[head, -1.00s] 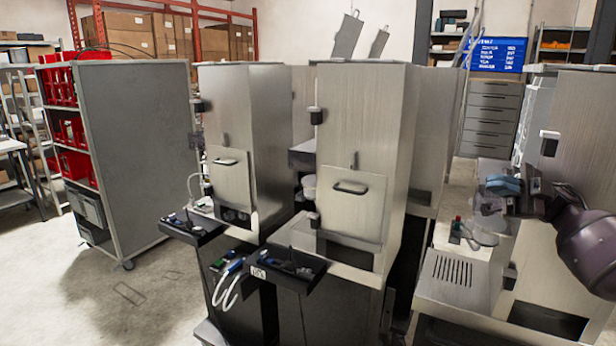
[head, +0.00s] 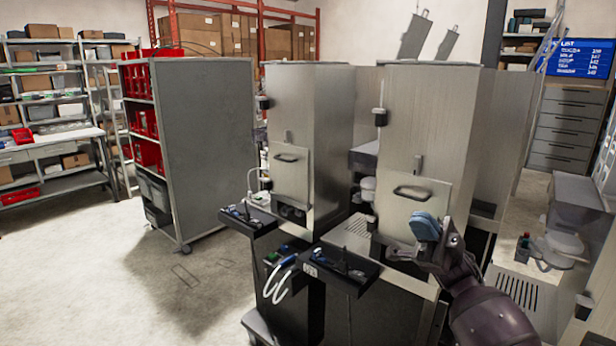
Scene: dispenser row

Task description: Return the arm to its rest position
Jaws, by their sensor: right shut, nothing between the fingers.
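My right gripper (head: 428,228) shows at the lower right of the head view, at the end of my dark arm. It has blue finger pads and is shut with nothing between them. It appears in front of the lower part of the nearer metal dispenser (head: 428,130); whether it touches the dispenser I cannot tell. My left gripper is not in view.
A second dispenser (head: 297,120) stands left of the nearer one. Black trays (head: 340,268) with small tools jut out in front. A grey cabinet (head: 205,140) with red bins stands further left. The floor (head: 90,270) at the left is clear. A drawer unit (head: 563,130) is at the back right.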

